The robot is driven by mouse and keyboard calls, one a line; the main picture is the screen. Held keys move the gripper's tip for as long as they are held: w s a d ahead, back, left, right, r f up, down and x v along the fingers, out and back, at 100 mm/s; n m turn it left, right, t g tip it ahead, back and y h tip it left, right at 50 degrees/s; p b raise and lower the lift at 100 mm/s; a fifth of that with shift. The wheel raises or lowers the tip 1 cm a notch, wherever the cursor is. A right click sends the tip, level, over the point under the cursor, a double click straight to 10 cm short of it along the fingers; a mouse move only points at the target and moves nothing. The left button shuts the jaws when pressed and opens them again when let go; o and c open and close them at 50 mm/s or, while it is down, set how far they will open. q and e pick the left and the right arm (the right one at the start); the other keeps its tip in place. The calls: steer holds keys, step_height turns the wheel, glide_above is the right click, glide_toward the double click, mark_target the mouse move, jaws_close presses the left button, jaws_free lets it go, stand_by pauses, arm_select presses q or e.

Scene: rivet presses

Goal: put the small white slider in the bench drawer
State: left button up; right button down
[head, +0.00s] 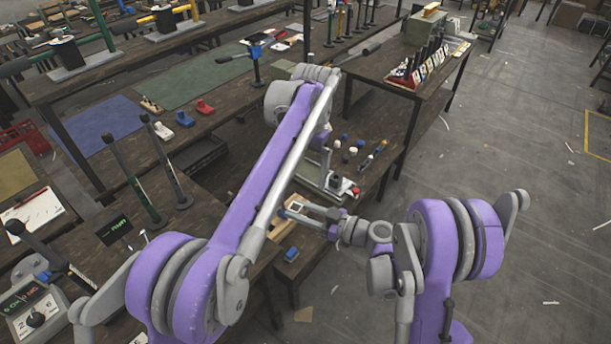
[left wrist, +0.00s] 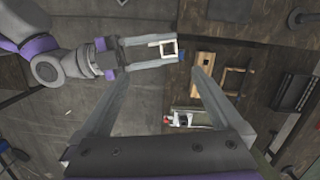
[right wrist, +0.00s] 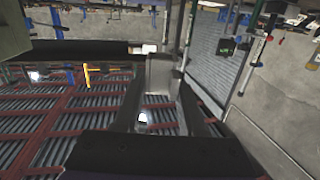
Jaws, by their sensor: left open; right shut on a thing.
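My right gripper (head: 290,213) is shut on a small pale piece with a square opening, which looks like the white slider (head: 298,206). In the left wrist view the slider (left wrist: 167,48) sits at the tips of my right gripper. In the right wrist view a pale block (right wrist: 160,72) shows between the fingers. My left gripper (left wrist: 163,74) is open and empty, above and beside the held piece; in the head view my arm hides it. A dark open box (head: 207,158) at the bench edge may be the drawer; I cannot tell for sure.
A wooden block (head: 283,228) is close below my right gripper. A blue piece (head: 291,254) lies nearby. A grey metal press (head: 335,183) stands on the bench to the right. Floor at right is open.

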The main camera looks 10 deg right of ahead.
mark_target(299, 213)
arm_select(q)
step_height(299, 213, down, 12)
steer(key=s, duration=0.1)
steer(key=shift+s+a, duration=0.25)
steer(key=shift+a, duration=0.2)
steer(key=shift+s+d, duration=0.1)
steer(key=shift+d, duration=0.05)
steer(key=c, duration=1.3)
steer(key=shift+o, duration=0.6)
steer(key=shift+r, duration=0.1)
steer(key=o, duration=1.2)
